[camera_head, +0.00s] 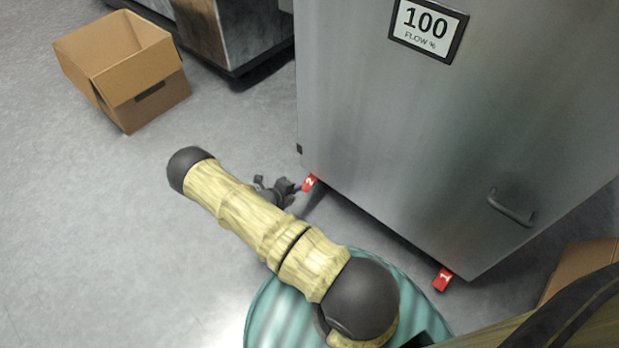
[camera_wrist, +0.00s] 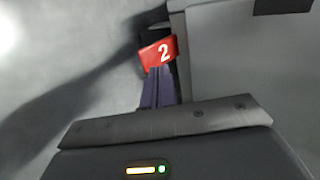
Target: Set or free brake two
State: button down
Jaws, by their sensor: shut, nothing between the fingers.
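Brake two is a red pedal (camera_head: 309,182) with a white 2, low at the left corner of the grey metal washer cabinet (camera_head: 420,130). In the wrist view the red pedal (camera_wrist: 163,52) shows just beyond my fingertips. My gripper (camera_head: 294,187) is shut and empty, just left of the pedal in the head view. In the wrist view its fingers (camera_wrist: 158,72) point at the pedal's near edge. They overlap or meet that edge; I cannot tell whether they touch. The pedal's tilt is hard to judge.
A second red pedal (camera_head: 442,279) marked 1 sits at the cabinet's right lower corner. A handle (camera_head: 511,207) juts from the cabinet front. An open cardboard box (camera_head: 125,70) stands at the upper left, and another box (camera_head: 580,262) at the right. Floor on the left is clear.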

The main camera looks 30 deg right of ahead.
jog(key=a, duration=0.1)
jog(key=s+a+p, duration=0.1)
jog(key=a, duration=0.3)
jog(key=shift+s+r, duration=0.25)
jog(key=shift+s, duration=0.15)
jog(key=s+a+r+n+y+p, duration=0.2)
jog(key=s+r+n+y+p, duration=0.25)
jog(key=r+n, duration=0.95)
jog(key=s+a+r+n+g+y+p, duration=0.1)
jog(key=s+a+r+n+y+p, duration=0.45)
jog(key=r, duration=1.35)
jog(key=s+d+r+n+y+p, duration=0.15)
jog(key=s+r+n, duration=0.45)
jog(key=r+n, duration=0.9)
notch_tip(320, 180, up, 40)
jog(key=m+p, duration=0.2)
jog(key=p, duration=3.6)
jog(key=shift+w+a+h, duration=0.15)
jog(key=shift+a+h, duration=0.2)
jog(key=shift+a, duration=0.1)
